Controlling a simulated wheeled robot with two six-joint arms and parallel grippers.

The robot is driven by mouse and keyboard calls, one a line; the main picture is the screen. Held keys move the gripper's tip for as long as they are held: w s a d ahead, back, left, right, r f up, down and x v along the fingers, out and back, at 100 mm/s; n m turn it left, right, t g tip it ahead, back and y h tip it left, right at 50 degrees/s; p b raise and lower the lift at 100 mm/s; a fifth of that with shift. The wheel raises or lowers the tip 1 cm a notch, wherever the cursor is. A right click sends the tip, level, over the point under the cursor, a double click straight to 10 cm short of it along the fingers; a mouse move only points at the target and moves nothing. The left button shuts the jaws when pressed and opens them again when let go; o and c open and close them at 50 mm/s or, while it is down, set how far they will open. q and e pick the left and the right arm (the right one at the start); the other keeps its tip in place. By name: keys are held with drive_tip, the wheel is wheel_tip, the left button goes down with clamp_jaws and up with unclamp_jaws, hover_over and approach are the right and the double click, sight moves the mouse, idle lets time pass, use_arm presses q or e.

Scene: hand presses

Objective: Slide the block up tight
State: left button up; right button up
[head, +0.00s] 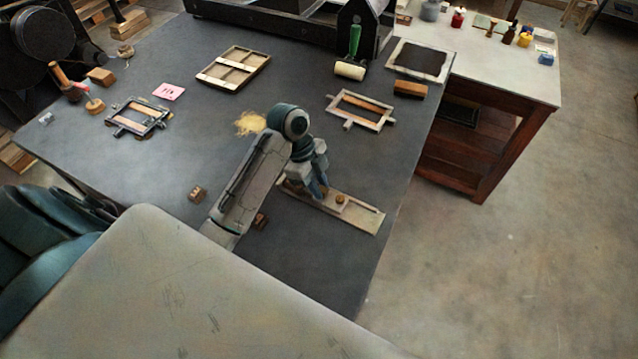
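A long pale wooden tray (362,217) with a raised edge lies on the dark tabletop, right of the middle in the head view. A small round brown knob (340,199) shows in it, on what looks like a flat wooden block; the block's outline is hard to make out. My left gripper (319,190) points down over the tray, just left of the knob. Its fingers are small and partly overlapped, so I cannot tell their gap or whether they touch anything. The tray's left part is hidden behind my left arm. My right gripper is not in view.
An open wooden frame (361,109) and a brown block (410,89) lie behind the tray. The dark table's right edge (396,220) runs close past the tray's right end.

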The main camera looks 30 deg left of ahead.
use_arm(q)
clamp_jaws()
drive_tip(key=shift+a+r+p, duration=0.1)
drive_tip(key=shift+r+p, duration=0.05)
drive_tip(key=shift+p, duration=0.35)
drive_tip(key=o, duration=0.6)
unclamp_jaws()
